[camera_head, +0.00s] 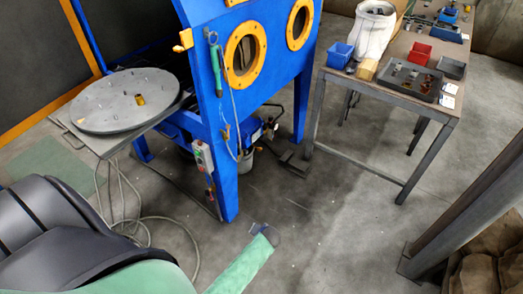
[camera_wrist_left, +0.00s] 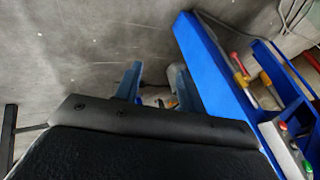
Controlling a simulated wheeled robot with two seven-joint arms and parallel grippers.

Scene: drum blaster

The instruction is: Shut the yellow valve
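A small yellow fitting (camera_head: 226,133) shows on the blue cabinet (camera_head: 228,190); it may be the yellow valve, but it is too small to tell its setting. In the left wrist view a yellow part (camera_wrist_left: 241,80) with a red end shows right of a blue beam (camera_wrist_left: 212,60), and another yellow part is close by. I cannot tell which is the valve. My left gripper (camera_wrist_left: 157,85) is open, its two blue-grey fingers apart with nothing clearly between them. The yellow parts are to the right of the fingers, apart from them. My right gripper is not in view.
A control box (camera_head: 203,156) with coloured buttons hangs on the cabinet. A round grey turntable (camera_head: 125,101) stands at left, with loose hoses (camera_head: 140,220) on the floor below. A metal table (camera_head: 385,92) with trays stands at right. The middle floor is mostly clear.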

